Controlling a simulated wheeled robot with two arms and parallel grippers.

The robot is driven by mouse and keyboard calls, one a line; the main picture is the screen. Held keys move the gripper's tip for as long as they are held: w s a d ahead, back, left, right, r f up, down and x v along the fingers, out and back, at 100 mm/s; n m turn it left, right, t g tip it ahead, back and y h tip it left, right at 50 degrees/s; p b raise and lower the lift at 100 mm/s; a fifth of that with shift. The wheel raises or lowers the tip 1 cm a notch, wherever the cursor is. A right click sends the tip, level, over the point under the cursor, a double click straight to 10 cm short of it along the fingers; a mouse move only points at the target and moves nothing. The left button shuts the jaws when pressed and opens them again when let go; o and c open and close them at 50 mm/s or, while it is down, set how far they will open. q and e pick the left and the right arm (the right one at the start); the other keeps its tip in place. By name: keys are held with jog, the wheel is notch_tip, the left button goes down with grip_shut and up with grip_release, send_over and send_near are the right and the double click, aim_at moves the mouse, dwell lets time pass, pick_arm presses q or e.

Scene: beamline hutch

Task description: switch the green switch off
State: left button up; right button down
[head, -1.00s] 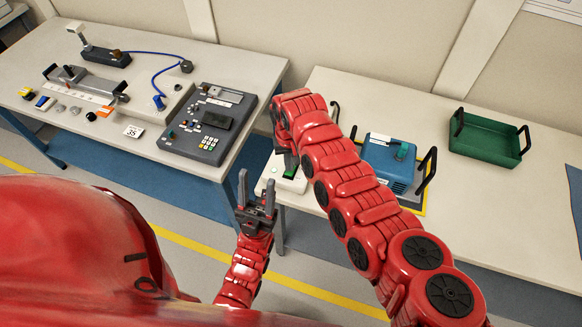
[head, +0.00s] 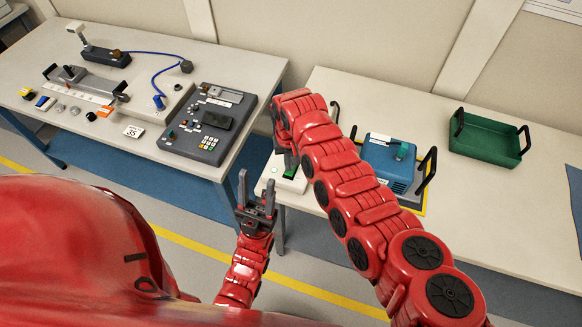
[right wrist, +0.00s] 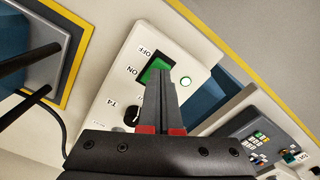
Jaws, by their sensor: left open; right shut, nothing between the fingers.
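The green switch (right wrist: 152,69) sits on a pale control box (right wrist: 118,88) in the right wrist view, between the labels OFF and ON. I cannot tell which way it is tipped. A round green lamp (right wrist: 186,82) beside it looks lit. My right gripper (right wrist: 161,78) is shut and empty, its tips at the switch and covering part of it; contact is unclear. In the head view the box (head: 298,186) is at the right table's left edge, partly hidden by my right arm. My left gripper (head: 257,190) is open and empty, in front of the tables.
A black knob (right wrist: 131,114) marked T4 is on the same box. A blue case (head: 388,165) with black handles stands right of it, and a green tray (head: 488,140) farther right. A grey keypad console (head: 207,128) is on the left table, across a gap.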

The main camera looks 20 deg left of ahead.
jog(key=shift+f+b, duration=0.8)
jog(key=shift+f, duration=0.2)
dwell(0.3)
jog(key=shift+s+f, duration=0.1)
jog(key=shift+r, duration=0.2)
jog(key=shift+r+p, duration=0.55)
jog(key=shift+r, duration=0.1)
notch_tip(320, 180, up, 2)
jog(key=shift+r+p, duration=0.15)
jog(key=shift+p, duration=0.45)
notch_tip(320, 180, up, 2)
jog(key=shift+r+p, duration=0.1)
jog(key=shift+p, duration=0.35)
jog(key=shift+r, duration=0.45)
